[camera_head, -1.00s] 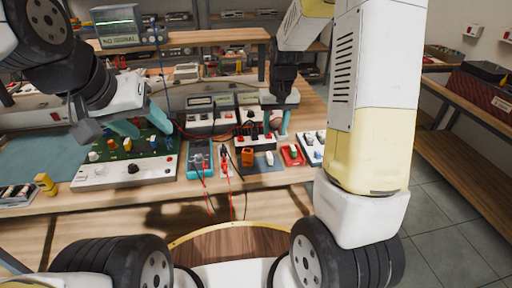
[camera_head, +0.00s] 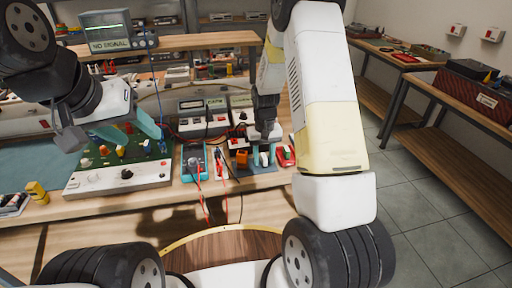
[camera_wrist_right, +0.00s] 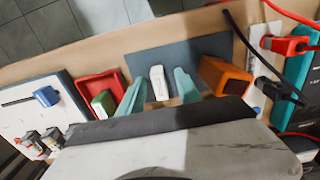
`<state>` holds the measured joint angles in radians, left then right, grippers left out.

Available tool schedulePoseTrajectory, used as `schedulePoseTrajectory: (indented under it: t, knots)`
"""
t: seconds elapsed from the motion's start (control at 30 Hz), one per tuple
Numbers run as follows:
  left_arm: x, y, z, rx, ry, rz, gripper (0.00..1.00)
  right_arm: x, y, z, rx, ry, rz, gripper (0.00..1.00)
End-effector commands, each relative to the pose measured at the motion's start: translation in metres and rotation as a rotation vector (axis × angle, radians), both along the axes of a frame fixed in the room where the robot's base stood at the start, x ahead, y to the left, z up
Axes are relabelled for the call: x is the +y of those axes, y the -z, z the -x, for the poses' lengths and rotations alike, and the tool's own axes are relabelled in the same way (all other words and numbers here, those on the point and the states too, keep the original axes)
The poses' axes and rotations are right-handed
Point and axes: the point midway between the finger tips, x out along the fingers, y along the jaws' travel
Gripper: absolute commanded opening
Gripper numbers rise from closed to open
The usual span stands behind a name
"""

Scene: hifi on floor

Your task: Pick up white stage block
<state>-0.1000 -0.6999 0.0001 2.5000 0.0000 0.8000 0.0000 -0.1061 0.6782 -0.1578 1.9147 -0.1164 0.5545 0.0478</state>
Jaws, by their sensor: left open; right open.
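The white stage block (camera_head: 264,159) is a small upright white piece on a dark blue-grey mat (camera_head: 253,168) near the bench's front edge. In the right wrist view the white block (camera_wrist_right: 158,82) lies between the two teal fingers of my right gripper (camera_wrist_right: 160,90), with a visible gap on each side. My right gripper (camera_head: 264,148) is low over the block, partly hiding it in the head view. It is open. My left gripper (camera_head: 128,128) is open and empty above the green circuit board (camera_head: 105,153).
An orange block (camera_wrist_right: 226,77) stands close beside my right gripper. On the other side is a red tray (camera_wrist_right: 100,88) with a green block (camera_wrist_right: 104,103). Test meters and a teal multimeter (camera_head: 194,160) with red and black leads sit nearby.

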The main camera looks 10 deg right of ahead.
Motion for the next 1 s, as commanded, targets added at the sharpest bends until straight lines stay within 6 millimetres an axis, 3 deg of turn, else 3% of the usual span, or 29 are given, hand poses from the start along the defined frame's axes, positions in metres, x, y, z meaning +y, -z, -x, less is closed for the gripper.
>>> schedulePoseTrajectory:
  t: [0.17, 0.4, 0.77, 1.0]
  knots:
    - [0.0, 0.0, 0.0, 0.0, 0.0, 0.0, 0.54, 0.0, 0.0, 0.0, 0.0, 0.0, 0.0, 0.41]
    - [0.0, 0.0, 0.0, 0.0, 0.0, 0.0, 0.54, 0.0, 0.0, 0.0, 0.0, 0.0, 0.0, 0.0]
    - [0.0, 0.0, 0.0, 0.0, 0.0, 0.0, 0.54, 0.0, -0.001, 0.0, 0.0, 0.0, 0.0, 0.0]
    - [0.0, 0.0, 0.0, 0.0, 0.0, 0.0, 0.54, 0.0, -0.018, 0.0, -0.002, 0.0, 0.0, 0.0]
